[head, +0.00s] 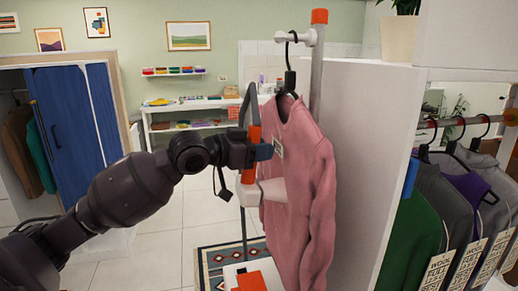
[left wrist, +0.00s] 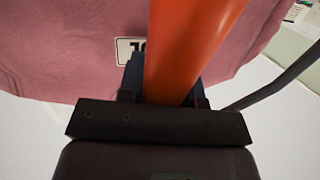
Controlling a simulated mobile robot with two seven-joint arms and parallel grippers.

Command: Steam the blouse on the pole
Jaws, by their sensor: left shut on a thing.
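A pink blouse (head: 300,185) hangs on a black hanger from the white hook arm at the top of the pole (head: 317,70), with a small white tag on its front. My left gripper (head: 262,153) is shut on the orange handle of the steamer (head: 250,175), just left of the blouse. The steamer's pale head lies close against the blouse's lower front; I cannot tell if it touches. In the left wrist view the orange handle (left wrist: 190,45) stands between the fingers, with the pink blouse (left wrist: 70,50) behind it. My right gripper is not in view.
A white panel (head: 365,150) stands right of the blouse, beside a rack of dark garments (head: 450,200) with tags. A white and orange base (head: 250,277) sits on the floor below. A blue wardrobe door (head: 65,120) is at left. Tiled floor (head: 190,215) is clear at centre left.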

